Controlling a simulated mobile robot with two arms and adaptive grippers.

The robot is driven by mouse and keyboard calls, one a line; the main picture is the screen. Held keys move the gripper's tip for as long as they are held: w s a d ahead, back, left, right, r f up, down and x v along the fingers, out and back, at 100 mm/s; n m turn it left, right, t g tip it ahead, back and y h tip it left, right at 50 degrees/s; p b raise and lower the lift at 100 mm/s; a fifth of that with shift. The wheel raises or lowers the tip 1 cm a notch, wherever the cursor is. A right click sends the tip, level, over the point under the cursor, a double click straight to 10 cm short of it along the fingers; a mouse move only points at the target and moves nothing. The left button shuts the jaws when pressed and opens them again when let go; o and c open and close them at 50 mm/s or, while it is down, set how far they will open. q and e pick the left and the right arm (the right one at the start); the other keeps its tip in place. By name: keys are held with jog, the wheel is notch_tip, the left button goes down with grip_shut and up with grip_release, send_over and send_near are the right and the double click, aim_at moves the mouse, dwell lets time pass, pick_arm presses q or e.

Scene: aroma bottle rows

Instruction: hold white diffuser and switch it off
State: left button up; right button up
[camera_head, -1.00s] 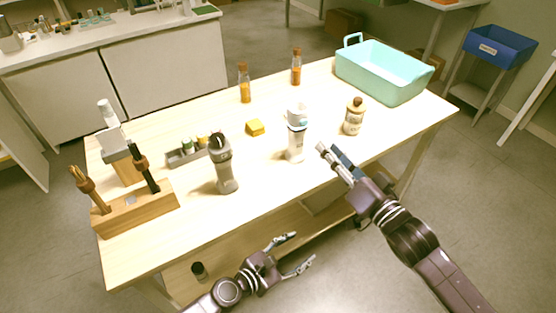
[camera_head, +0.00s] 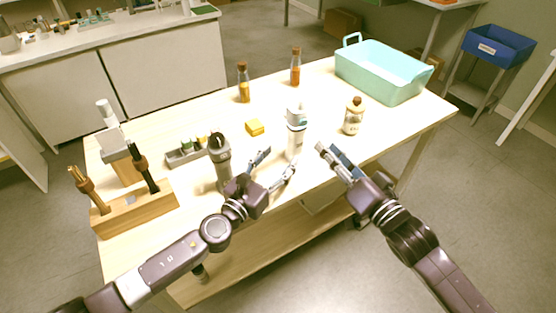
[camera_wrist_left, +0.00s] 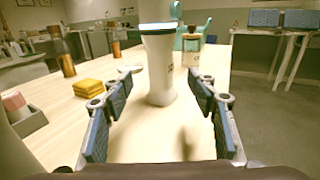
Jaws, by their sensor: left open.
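The white diffuser (camera_head: 296,135) stands upright on the table, with its top partly in teal and grey. In the left wrist view the white diffuser (camera_wrist_left: 158,68) is straight ahead, in the gap between the fingertips, and its top is cut off. My left gripper (camera_head: 280,160) is open and empty, just in front and to the left of it, with no visible contact. Its fingers show on both sides in the left wrist view (camera_wrist_left: 163,88). My right gripper (camera_head: 328,148) is to the right of the diffuser, apart from it, with its fingers close together; their gap is unclear.
A grey bottle (camera_head: 220,152) stands close left of my left gripper. A cork-topped jar (camera_head: 353,116) stands right of the diffuser. A yellow block (camera_head: 254,127), amber bottles (camera_head: 243,84) and a teal bin (camera_head: 384,78) are farther back. A wooden holder (camera_head: 137,209) is at left.

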aim_at(292, 143)
pick_arm(q)
jog(key=x, duration=0.7)
jog(key=shift+w+d, duration=0.1)
jog(key=shift+w, duration=0.15)
jog(key=shift+c, duration=0.3)
jog(key=c, duration=1.3)
pick_arm(e)
grip_shut()
